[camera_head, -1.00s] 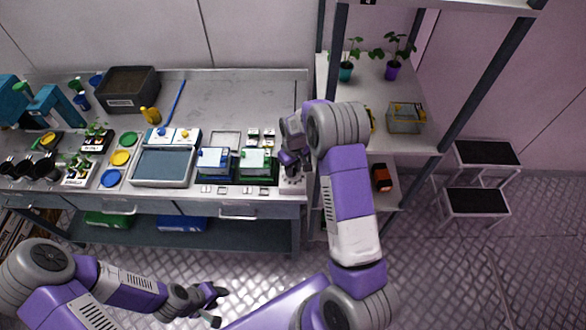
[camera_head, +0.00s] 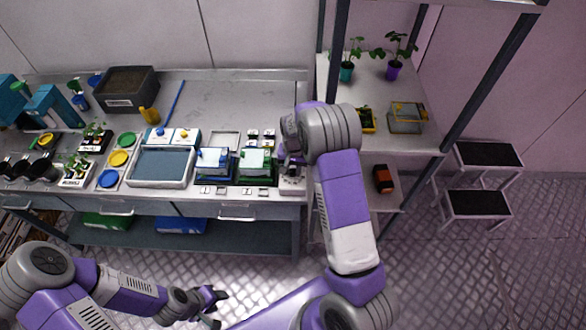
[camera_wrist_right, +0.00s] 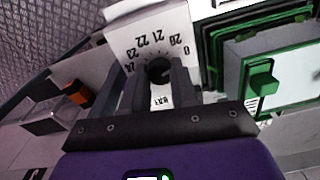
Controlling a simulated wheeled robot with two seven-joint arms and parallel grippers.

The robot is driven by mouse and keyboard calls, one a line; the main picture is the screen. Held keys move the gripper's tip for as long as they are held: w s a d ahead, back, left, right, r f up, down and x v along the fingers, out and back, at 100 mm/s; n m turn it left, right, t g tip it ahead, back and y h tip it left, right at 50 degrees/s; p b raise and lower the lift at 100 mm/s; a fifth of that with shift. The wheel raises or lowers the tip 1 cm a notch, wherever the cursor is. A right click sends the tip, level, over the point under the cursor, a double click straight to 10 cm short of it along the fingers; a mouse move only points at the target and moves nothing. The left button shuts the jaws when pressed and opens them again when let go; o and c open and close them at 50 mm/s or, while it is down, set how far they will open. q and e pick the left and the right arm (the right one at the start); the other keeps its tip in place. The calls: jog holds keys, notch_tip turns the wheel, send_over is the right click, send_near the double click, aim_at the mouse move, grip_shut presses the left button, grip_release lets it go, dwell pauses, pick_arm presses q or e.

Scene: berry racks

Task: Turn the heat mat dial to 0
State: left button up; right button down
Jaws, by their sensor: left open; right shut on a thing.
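The heat mat dial (camera_wrist_right: 158,71) is a dark round knob on a white panel (camera_wrist_right: 143,34) marked 0 and 20 to 24. Its pointer is hard to make out. My right gripper (camera_wrist_right: 160,84) is shut on the dial, one finger on each side. In the head view the white dial box (camera_head: 292,187) shows at the bench's right end, with my right gripper (camera_head: 291,162) over it; the dial is hidden there. My left gripper (camera_head: 216,308) is open and empty, low in front of the bench.
Beside the dial box stand a green-based tray (camera_head: 256,178) and a blue-based tray (camera_head: 213,174). A shelf rack (camera_head: 399,143) with plants and a clear box (camera_head: 406,121) stands close to the right of my right arm. The back middle of the bench is clear.

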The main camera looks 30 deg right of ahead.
aim_at(293, 171)
jog(key=shift+m, duration=0.6)
jog(key=c, duration=0.9)
grip_release()
jog(key=shift+o, duration=0.2)
jog(key=shift+r, duration=0.15)
notch_tip(293, 171, up, 7)
jog(key=shift+s+r, duration=0.1)
jog(key=shift+r, duration=0.05)
